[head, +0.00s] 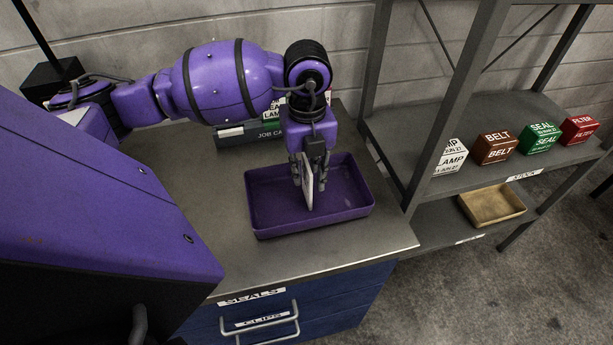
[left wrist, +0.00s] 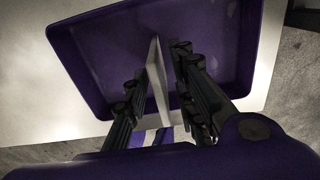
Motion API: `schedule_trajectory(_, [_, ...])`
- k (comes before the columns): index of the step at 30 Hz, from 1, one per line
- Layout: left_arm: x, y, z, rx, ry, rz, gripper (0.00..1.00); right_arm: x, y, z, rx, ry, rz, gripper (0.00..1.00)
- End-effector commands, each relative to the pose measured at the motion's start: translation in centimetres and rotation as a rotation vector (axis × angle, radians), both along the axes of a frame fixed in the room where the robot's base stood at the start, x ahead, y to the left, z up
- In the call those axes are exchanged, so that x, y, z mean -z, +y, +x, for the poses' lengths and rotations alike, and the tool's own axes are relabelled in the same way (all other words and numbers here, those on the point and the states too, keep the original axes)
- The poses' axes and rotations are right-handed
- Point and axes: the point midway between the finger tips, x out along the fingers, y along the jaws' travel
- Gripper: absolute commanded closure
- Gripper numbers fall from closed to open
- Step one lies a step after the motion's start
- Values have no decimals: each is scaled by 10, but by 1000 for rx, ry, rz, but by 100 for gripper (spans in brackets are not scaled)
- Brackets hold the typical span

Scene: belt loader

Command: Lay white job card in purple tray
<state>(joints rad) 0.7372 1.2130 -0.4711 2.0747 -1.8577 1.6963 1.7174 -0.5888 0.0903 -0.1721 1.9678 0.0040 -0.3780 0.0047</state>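The white job card (head: 308,190) stands on edge, nearly upright, inside the purple tray (head: 263,232) on the bench. My left gripper (head: 310,182) points down into the tray with a finger on each side of the card. In the left wrist view, the card (left wrist: 156,75) lies edge-on between the fingers of my left gripper (left wrist: 158,68). The fingers are spread wider than the card is thick, so the gripper looks open. The tray (left wrist: 85,70) fills the background there. Whether the card's lower edge touches the tray floor is hard to tell. My right gripper is not in view.
A dark holder labelled job cards (head: 262,135) stands behind the tray, partly behind my left arm. The grey bench top (head: 200,195) is clear left of the tray. A shelf at right carries several labelled boxes (head: 495,147) and a tan tray (head: 492,205).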

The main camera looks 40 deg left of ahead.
Motion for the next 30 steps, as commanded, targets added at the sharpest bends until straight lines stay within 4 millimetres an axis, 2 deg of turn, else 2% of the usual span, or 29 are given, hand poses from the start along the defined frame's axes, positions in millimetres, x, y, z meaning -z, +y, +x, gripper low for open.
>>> schedule_trajectory(6, [-50, 0, 1, 1, -4, 2, 76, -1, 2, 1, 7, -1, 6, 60])
schedule_trajectory(13, [-89, 0, 0, -1, -1, 1, 76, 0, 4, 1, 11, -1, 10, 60])
schedule_trajectory(18, [-100, 0, 0, -1, 2, 1, 76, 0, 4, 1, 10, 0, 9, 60])
schedule_trajectory(30, [-100, 0, -1, 1, 4, -2, 76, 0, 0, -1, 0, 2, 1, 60])
